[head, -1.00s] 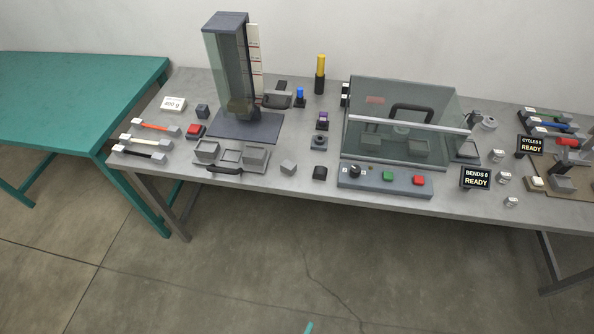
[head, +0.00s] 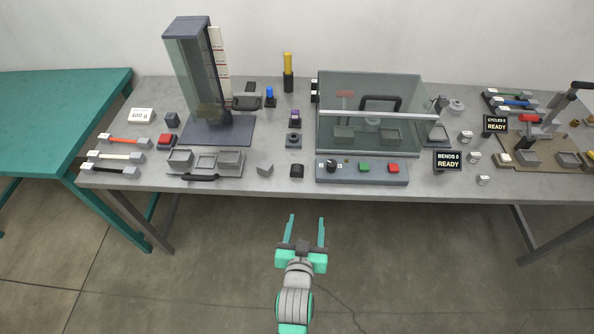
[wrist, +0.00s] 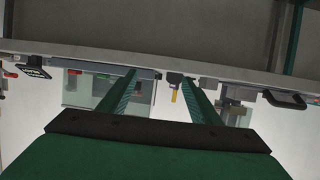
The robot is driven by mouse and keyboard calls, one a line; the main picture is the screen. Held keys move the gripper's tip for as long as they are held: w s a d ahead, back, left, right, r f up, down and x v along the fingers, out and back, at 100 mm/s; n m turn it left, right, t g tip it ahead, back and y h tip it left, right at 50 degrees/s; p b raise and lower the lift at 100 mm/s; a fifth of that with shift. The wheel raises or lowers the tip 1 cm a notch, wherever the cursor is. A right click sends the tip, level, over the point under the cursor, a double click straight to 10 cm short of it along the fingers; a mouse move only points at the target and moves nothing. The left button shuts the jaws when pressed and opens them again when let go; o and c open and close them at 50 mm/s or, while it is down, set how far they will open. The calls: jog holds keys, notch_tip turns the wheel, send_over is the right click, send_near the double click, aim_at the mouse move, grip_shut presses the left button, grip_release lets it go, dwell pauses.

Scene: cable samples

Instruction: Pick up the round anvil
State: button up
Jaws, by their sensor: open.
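A small dark block with a rounded top (head: 297,171) stands near the table's front edge in the head view; it looks like the round anvil. A lighter grey angular block (head: 265,170) stands just to its left. My gripper (head: 306,218) is open and empty, in front of the table edge and apart from the dark block. Its two green fingers point toward the table. In the wrist view my gripper (wrist: 158,78) is open, with the table edge crossing beyond the fingers. I cannot make out the dark block surely in that view.
A clear guarded box (head: 370,105) with a button panel (head: 361,172) stands right of the block. A tray of square cups (head: 205,163) lies to the left. A round dark part on a base (head: 293,140) stands behind. A tall tower (head: 190,80) rises at back left.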

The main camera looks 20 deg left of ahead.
send_near(297, 173)
jog(key=d+r, duration=0.1)
jog(key=shift+g, duration=0.4)
jog(key=x, duration=0.5)
jog(key=shift+w+a+r, duration=0.1)
jog(key=shift+w+r, duration=0.1)
jog(key=shift+r, duration=0.05)
jog(key=shift+s+a+f+x, duration=0.1)
jog(key=shift+a+x, duration=0.05)
jog(key=shift+x, duration=0.75)
jog(key=shift+s+a+f+x, duration=0.1)
jog(key=shift+f+x, duration=0.05)
jog(key=shift+x, duration=0.7)
jog(key=shift+s+a+f+x, duration=0.1)
jog(key=shift+a+x, duration=0.05)
jog(key=shift+x, duration=0.75)
jog(key=c, duration=1.3)
